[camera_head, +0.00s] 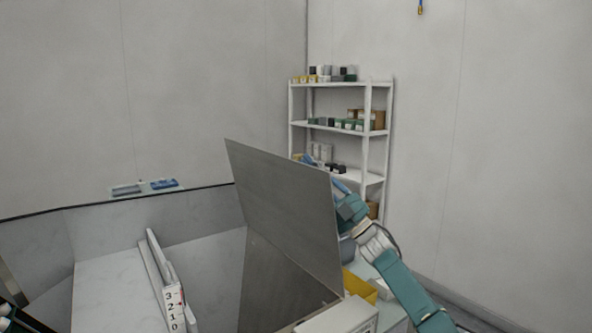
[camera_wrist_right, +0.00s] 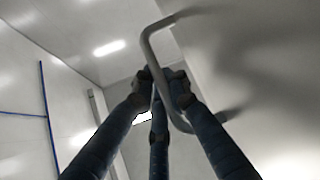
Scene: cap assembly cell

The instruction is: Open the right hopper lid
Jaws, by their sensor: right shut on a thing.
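The right hopper lid (camera_head: 280,205) is a grey metal panel, raised steeply above the right hopper (camera_head: 275,280), whose inside shows below it. My right gripper (camera_head: 338,187) is at the lid's right edge, partly hidden behind it. In the right wrist view, the dark fingers of my right gripper (camera_wrist_right: 162,82) are closed around the grey bar handle (camera_wrist_right: 149,48) on the lid's outer face (camera_wrist_right: 260,70). The handle is hidden in the head view. Only a small dark and teal part shows at the lower left corner of the head view; no left fingertips are visible.
A divider (camera_head: 158,265) with a numbered scale stands left of the right hopper. A white box (camera_head: 340,318) and a yellow bin (camera_head: 358,287) are at the lower right. A white shelf (camera_head: 340,128) with small boxes stands behind. The air above the hoppers is clear.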

